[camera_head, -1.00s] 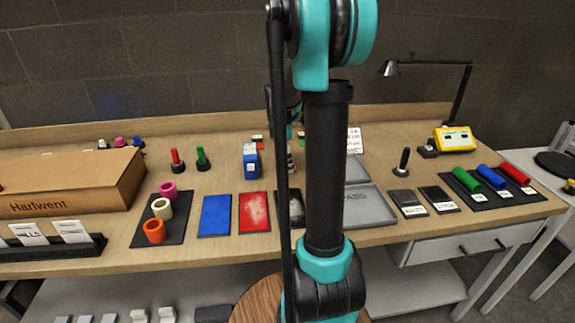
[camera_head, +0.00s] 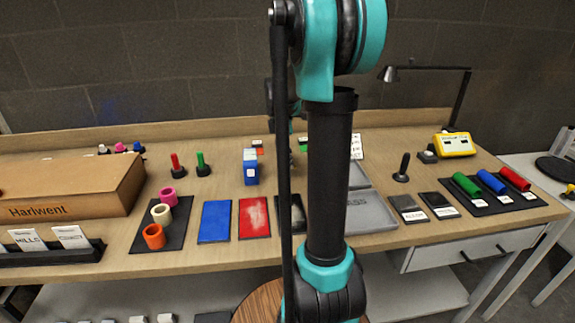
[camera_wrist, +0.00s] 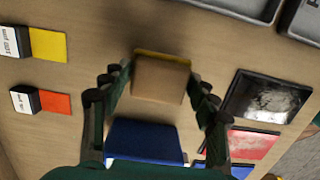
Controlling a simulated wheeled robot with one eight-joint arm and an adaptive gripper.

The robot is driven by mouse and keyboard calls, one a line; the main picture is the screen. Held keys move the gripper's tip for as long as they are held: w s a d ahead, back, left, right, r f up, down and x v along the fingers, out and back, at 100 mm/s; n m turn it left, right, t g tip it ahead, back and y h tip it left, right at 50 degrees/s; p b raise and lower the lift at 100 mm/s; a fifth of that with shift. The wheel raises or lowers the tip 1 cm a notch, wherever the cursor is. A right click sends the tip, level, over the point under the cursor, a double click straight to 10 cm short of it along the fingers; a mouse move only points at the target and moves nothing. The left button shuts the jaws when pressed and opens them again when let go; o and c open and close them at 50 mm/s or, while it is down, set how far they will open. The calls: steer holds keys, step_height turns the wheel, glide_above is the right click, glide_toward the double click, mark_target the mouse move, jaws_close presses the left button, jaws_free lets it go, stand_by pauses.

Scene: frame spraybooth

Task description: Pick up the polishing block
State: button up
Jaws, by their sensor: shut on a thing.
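A tan block with a yellow edge (camera_wrist: 161,80) is between the fingertips of my gripper (camera_wrist: 158,86) in the wrist view. I take it to be the polishing block. My gripper is shut on it, with one finger at each side. The tabletop shows around it, and I cannot tell how far above the table it is. In the head view, my arm stands in front of the middle of the bench and hides the gripper's grasp and the block.
A blue block (camera_wrist: 146,141) shows just below the held block in the wrist view; a blue block (camera_head: 251,172) also stands on the bench. Blue (camera_head: 215,221) and red (camera_head: 254,217) pads lie in front. A grey tray (camera_head: 370,213) is partly behind my arm. A cardboard box (camera_head: 70,183) is at left.

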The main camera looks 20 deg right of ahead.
step_height(320, 180, up, 16)
steer(key=shift+r, duration=0.2)
